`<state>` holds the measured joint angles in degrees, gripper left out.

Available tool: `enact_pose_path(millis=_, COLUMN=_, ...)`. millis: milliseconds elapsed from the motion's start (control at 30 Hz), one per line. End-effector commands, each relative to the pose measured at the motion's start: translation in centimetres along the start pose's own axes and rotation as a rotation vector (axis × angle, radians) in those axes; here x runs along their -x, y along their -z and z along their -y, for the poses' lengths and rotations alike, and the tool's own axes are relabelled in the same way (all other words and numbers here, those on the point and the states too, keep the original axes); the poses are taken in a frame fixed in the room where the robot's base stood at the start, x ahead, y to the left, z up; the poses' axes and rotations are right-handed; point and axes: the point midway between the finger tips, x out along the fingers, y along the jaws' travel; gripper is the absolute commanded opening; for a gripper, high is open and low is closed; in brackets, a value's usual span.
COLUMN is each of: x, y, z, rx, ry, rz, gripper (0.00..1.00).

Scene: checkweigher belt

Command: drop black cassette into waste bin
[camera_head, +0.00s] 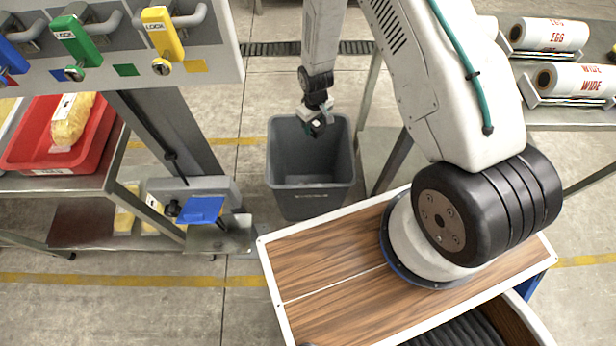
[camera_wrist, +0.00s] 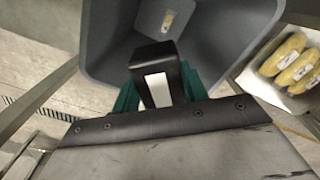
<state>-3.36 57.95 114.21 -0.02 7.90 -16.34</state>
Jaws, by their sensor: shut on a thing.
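The black cassette (camera_wrist: 153,58) has a white label and sits between the green fingers of my gripper (camera_wrist: 158,92) in the wrist view. My gripper (camera_head: 318,127) is shut on it. In the head view the cassette is small and dark at the gripper's tip. The grey waste bin (camera_head: 310,190) stands on the floor, and my gripper is over its opening. In the wrist view the bin's wall (camera_wrist: 105,50) surrounds the cassette, and a small labelled item (camera_wrist: 168,20) shows inside the bin. How high the cassette is above the rim I cannot tell.
A rack with a red tray (camera_head: 35,165) and a yellow bag stands at left, below a panel with lock handles (camera_head: 165,35). A blue plate (camera_head: 200,210) is left of the bin. Film rolls (camera_head: 575,80) lie on a shelf at right. Yellow packs (camera_wrist: 292,65) show in the wrist view.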

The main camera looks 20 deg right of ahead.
Motion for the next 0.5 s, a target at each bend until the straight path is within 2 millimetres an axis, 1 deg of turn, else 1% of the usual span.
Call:
enact_pose_path(millis=300, x=-3.5, y=0.0, z=0.0, rx=0.003, ry=0.000, rz=0.000, gripper=0.14)
enact_pose_path(millis=500, x=-5.2, y=0.1, z=0.1, rx=0.004, ry=0.000, rz=-0.001, gripper=0.14)
